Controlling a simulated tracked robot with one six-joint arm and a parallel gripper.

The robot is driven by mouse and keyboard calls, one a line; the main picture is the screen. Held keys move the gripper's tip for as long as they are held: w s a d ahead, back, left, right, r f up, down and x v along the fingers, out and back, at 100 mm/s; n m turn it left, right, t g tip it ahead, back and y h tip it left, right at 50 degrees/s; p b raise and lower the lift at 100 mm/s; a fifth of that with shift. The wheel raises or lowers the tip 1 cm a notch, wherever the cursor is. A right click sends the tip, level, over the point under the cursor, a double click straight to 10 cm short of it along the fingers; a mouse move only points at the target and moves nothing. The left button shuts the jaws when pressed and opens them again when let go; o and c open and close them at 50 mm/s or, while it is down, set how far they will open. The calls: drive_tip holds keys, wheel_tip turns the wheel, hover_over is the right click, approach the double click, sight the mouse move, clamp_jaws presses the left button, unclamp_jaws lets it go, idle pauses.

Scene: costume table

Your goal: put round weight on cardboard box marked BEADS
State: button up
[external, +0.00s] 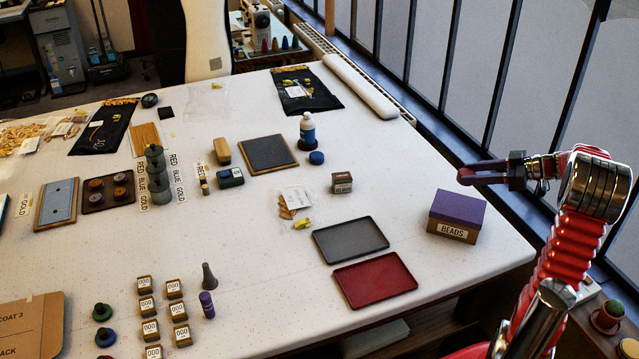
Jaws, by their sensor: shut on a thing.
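The cardboard box marked BEADS (455,217) stands near the table's right edge. It has a flat purple top and a white label on its front, and its top looks bare. My gripper (467,176) is above and behind the box's top in the picture, apart from it. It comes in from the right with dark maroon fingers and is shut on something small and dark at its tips. The held thing's shape is hard to make out against the fingers, so I cannot tell if it is the round weight. A dark round object (150,100) lies at the table's far left.
A grey tray (350,240) and a red tray (375,281) lie left of the box. A small box (342,183), a blue-labelled bottle (307,132) and a blue round piece (316,158) stand farther back. Bare table surrounds the BEADS box. Window bars rise behind my arm.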

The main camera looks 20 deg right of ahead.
hover_over(466, 207)
wheel_tip(466, 207, down, 5)
drive_tip(key=shift+a, duration=0.1)
drive_tip(key=shift+f, duration=1.9)
drive_tip(key=shift+f, duration=0.1)
drive_tip(key=o, duration=1.3)
drive_tip(key=shift+s, duration=0.1)
drive_tip(key=v, duration=1.2)
